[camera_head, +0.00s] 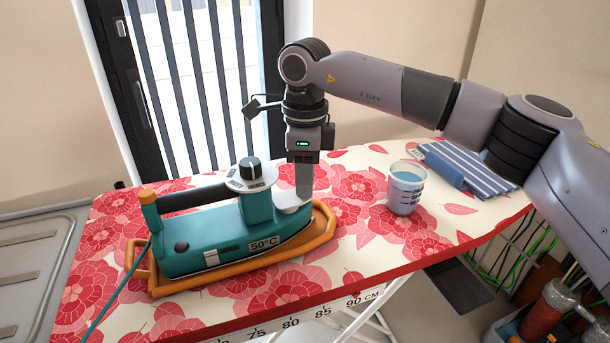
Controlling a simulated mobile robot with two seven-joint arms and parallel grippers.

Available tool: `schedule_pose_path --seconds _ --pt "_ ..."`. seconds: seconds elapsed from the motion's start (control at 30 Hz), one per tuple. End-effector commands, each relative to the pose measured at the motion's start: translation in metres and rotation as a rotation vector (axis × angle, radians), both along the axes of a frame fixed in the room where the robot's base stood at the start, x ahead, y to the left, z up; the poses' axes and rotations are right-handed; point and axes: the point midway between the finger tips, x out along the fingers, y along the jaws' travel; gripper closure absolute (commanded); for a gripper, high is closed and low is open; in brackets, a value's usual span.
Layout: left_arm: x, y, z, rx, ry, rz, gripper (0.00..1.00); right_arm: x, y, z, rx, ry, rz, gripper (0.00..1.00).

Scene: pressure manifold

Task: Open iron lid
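A teal iron (210,240) with a black handle sits in an orange frame (325,232) on the ironing board. A round plate with a black dial (250,170) stands on top of it. A pale round piece, which may be the lid (291,203), is at the iron's right end. My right gripper (304,190) points down at this piece, with its fingertips at or just above it. The fingers look close together, but I cannot tell whether they are shut on anything or whether the lid is open. My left gripper is not in view.
A measuring cup of blue liquid (406,188) stands right of the iron on the flowered ironing board (215,312). A striped blue cloth (470,168) lies behind the cup. A teal cord (115,297) runs off the iron's left end. A barred window (195,80) is behind.

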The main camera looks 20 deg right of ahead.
Motion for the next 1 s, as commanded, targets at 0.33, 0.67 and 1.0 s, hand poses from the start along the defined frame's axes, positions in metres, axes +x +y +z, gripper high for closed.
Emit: schedule_pose_path --seconds 0.33,0.67,1.0 --pt "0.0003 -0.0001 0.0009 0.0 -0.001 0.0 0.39 0.0001 0.0003 0.0004 0.001 0.0 -0.042 1.0" --pt "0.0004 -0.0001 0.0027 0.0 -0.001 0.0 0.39 0.0004 0.0005 0.0005 0.001 0.001 -0.261 1.0" --pt "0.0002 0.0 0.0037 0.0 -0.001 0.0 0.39 0.0004 0.0005 0.0003 0.001 0.0 -0.583 1.0"
